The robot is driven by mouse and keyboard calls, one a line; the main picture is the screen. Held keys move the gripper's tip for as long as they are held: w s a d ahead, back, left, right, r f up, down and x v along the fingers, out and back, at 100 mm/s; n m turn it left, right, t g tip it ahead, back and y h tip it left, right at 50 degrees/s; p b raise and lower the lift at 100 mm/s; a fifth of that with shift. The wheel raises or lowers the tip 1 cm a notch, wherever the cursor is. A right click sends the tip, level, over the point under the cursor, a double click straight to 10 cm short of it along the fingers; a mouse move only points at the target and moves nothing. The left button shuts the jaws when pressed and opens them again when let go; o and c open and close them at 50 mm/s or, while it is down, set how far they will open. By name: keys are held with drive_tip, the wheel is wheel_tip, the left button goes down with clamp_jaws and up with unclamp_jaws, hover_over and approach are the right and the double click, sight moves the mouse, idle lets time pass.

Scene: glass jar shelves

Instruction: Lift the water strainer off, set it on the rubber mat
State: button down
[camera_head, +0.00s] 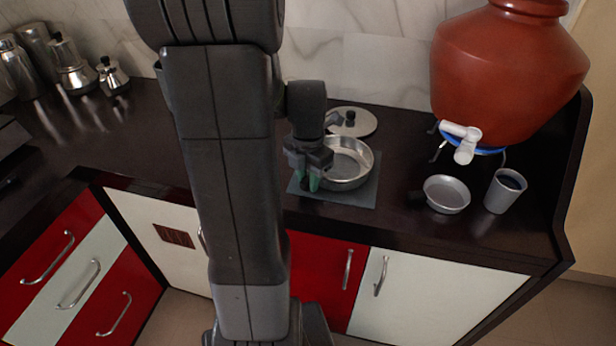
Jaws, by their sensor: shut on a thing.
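The water strainer (346,170) is a round, shallow steel vessel with an open top. It is over the dark grey rubber mat (365,198), in the middle of the counter. It looks level and low, but I cannot tell whether its base touches the mat. My gripper (308,181), with green fingertips, is shut on the strainer's left rim. The gripper hides that part of the rim, and the arm hides the counter to the left of it.
A steel lid (362,123) with a dark knob lies behind the strainer. To the right are a small metal dish (447,195), a grey cup (498,198) and a large clay pot (508,62) with a white tap (461,141). Metal pots (72,68) stand far left. The counter's front edge is close.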

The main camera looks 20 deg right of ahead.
drive_tip(key=shift+f, duration=0.1)
drive_tip(key=c, duration=1.1)
unclamp_jaws()
drive_tip(key=shift+r+p, duration=3.35)
drive_tip(key=shift+r, duration=0.7)
wheel_tip(320, 180, up, 14)
